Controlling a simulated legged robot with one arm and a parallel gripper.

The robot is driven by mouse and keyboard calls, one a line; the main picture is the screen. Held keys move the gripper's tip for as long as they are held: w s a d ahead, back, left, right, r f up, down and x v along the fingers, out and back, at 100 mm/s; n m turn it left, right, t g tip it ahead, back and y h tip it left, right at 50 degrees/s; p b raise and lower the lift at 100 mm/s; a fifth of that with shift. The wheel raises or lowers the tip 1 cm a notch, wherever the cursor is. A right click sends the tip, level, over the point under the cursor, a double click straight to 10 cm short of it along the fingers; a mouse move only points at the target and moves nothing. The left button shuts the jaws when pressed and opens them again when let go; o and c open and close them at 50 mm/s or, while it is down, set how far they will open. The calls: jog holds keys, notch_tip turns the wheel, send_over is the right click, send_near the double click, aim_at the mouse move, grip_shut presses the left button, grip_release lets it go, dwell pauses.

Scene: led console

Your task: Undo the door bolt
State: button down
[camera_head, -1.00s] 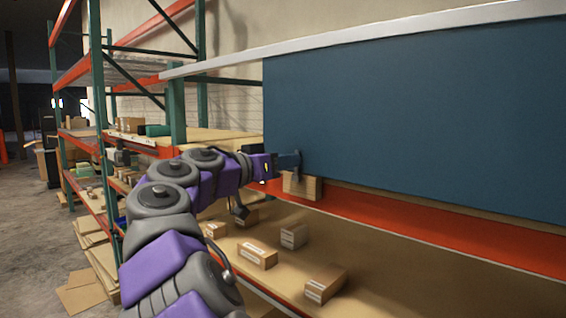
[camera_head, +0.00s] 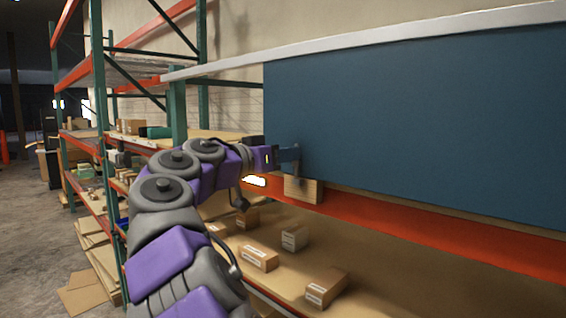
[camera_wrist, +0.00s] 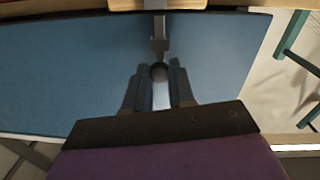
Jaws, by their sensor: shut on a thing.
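The blue door panel (camera_head: 415,130) fills the right of the head view and shows behind the gripper in the wrist view (camera_wrist: 65,70). A grey metal bolt (camera_wrist: 158,42) runs along the panel near its edge, with a round dark knob (camera_wrist: 158,72). My gripper (camera_head: 296,155) is at the lower left corner of the panel. In the wrist view its fingers (camera_wrist: 159,80) stand on both sides of the knob, shut on the bolt. A wooden block (camera_head: 304,190) sits just below the bolt. The exact finger contact is partly hidden in the head view.
A red beam (camera_head: 400,216) runs under the panel. A lower shelf (camera_head: 385,275) holds several small cardboard boxes (camera_head: 258,257). A bright lit patch (camera_head: 255,181) shows beneath my wrist. Green and red racks (camera_head: 97,90) stand at left.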

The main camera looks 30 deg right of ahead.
jog(key=shift+r, duration=0.3)
jog(key=c, duration=1)
grip_release()
jog(key=shift+s+d, duration=0.1)
jog(key=shift+d, duration=0.05)
jog(key=shift+o, duration=0.2)
jog(key=v, duration=1.7)
jog(key=shift+a+b, duration=0.3)
jog(key=shift+b, duration=0.15)
jog(key=shift+f, duration=0.1)
